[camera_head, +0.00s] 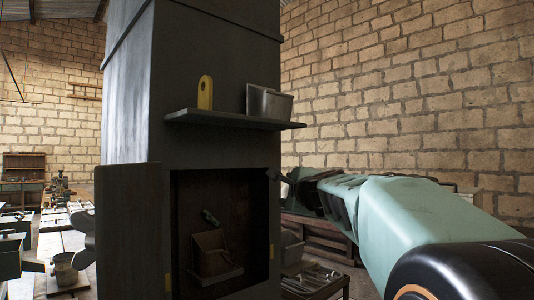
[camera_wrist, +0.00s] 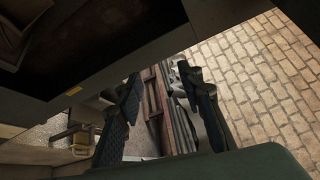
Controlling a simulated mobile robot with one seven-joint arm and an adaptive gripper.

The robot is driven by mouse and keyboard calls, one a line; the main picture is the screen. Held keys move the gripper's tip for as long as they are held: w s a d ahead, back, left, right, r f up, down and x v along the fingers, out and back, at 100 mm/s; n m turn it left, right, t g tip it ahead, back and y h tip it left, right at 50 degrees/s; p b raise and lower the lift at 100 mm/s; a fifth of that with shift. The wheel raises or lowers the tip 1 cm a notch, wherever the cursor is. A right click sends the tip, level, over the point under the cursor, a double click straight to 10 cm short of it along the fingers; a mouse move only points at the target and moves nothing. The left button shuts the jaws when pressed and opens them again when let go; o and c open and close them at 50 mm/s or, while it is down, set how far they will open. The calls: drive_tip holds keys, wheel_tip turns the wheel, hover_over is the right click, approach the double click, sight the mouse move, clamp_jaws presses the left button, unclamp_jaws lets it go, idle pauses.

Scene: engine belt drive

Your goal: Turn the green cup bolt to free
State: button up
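A small dark green piece (camera_head: 210,217) sits inside the open recess of the grey cabinet (camera_head: 215,150), above a brown box (camera_head: 211,252). It may be the green cup bolt, but it is too small and dark to be sure. My gripper (camera_head: 283,178) is at the right edge of the recess, apart from the green piece. In the wrist view my gripper (camera_wrist: 158,75) has its two dark fingers spread with nothing between them. No green bolt can be made out in the wrist view.
A shelf (camera_head: 235,120) above the recess holds a yellow piece (camera_head: 205,93) and a metal bin (camera_head: 269,103). The cabinet's open door (camera_head: 130,232) stands at the left of the recess. A low metal tray (camera_head: 316,281) stands at the lower right.

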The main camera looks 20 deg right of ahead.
drive_tip(key=s+d+r+n+t+h, duration=0.1)
drive_tip(key=s+d+r+n+h, duration=0.2)
drive_tip(key=d+r, duration=0.4)
wheel_tip(320, 180, up, 3)
drive_tip(key=shift+s+r+h, duration=0.2)
drive_tip(key=shift+s+h, duration=0.1)
drive_tip(key=shift+h, duration=0.6)
drive_tip(key=m+g+y+p, duration=0.1)
drive_tip(key=m+g+y, duration=0.15)
drive_tip(key=y, duration=1.15)
approach(209, 216)
drive_tip(key=shift+m+t, duration=0.25)
drive_tip(key=shift+t, duration=0.2)
drive_tip(key=x, duration=0.2)
drive_tip(key=p+x, duration=0.1)
drive_tip(key=x, duration=0.2)
drive_tip(key=p+x, duration=0.1)
drive_tip(key=x, duration=0.2)
drive_tip(key=shift+w+a+f, duration=0.1)
drive_tip(key=shift+a+f, duration=0.15)
drive_tip(key=shift+f, duration=0.1)
drive_tip(key=shift+c, duration=0.5)
clamp_jaws()
